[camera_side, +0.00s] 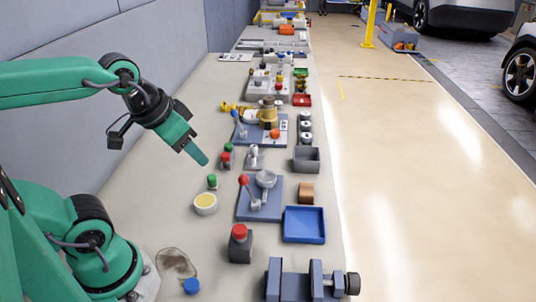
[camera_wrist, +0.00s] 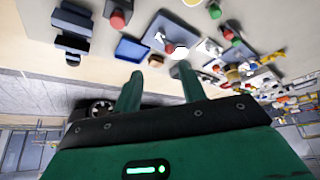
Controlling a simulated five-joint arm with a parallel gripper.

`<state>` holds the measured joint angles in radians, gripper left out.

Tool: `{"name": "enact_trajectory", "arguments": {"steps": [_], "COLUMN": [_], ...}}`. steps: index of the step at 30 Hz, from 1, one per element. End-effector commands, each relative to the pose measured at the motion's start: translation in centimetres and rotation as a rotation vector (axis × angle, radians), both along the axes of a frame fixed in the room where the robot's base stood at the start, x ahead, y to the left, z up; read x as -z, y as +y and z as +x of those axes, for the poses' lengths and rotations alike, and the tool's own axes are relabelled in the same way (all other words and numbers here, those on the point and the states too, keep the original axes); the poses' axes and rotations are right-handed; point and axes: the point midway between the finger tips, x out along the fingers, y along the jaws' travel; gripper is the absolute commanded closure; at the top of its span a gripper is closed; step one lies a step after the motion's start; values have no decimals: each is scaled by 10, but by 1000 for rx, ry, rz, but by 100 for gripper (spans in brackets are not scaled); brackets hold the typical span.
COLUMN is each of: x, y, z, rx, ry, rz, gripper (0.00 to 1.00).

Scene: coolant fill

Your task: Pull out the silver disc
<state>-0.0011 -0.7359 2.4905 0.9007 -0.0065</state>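A round silver disc (camera_side: 266,178) sits on a blue base plate (camera_side: 258,213) in the middle of the bench, beside a lever with a red knob (camera_side: 244,180). My gripper (camera_side: 200,158) hangs in the air to the left of the disc and higher up, touching nothing. In the wrist view the two green fingers of my gripper (camera_wrist: 157,70) stand apart with nothing between them. A bright white round patch (camera_wrist: 181,53) shows just beyond the right finger; I cannot tell for sure that it is the disc.
A blue tray (camera_side: 304,225), a brown block (camera_side: 306,193) and a grey vise (camera_side: 305,281) lie right of and in front of the plate. A yellow-filled bowl (camera_side: 205,203) and a red button box (camera_side: 240,244) stand nearby. Several silver round parts (camera_side: 305,127) line up farther back.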

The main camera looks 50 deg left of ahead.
Motion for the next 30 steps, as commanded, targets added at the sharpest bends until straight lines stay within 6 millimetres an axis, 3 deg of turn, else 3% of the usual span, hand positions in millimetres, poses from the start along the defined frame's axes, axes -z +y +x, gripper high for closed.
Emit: {"name": "enact_trajectory", "arguments": {"steps": [1, 5, 6, 20, 30], "x": [0, -2, -2, 7, 36], "y": [0, 2, 2, 13, 24], "z": [3, 13, 17, 89, 145], "rx": [-6, -28, -39, -200, -329], "ry": [7, 29, 40, 182, 288], "rz": [-2, -11, -15, -71, -104], "gripper": [49, 23, 21, 21, 21]}}
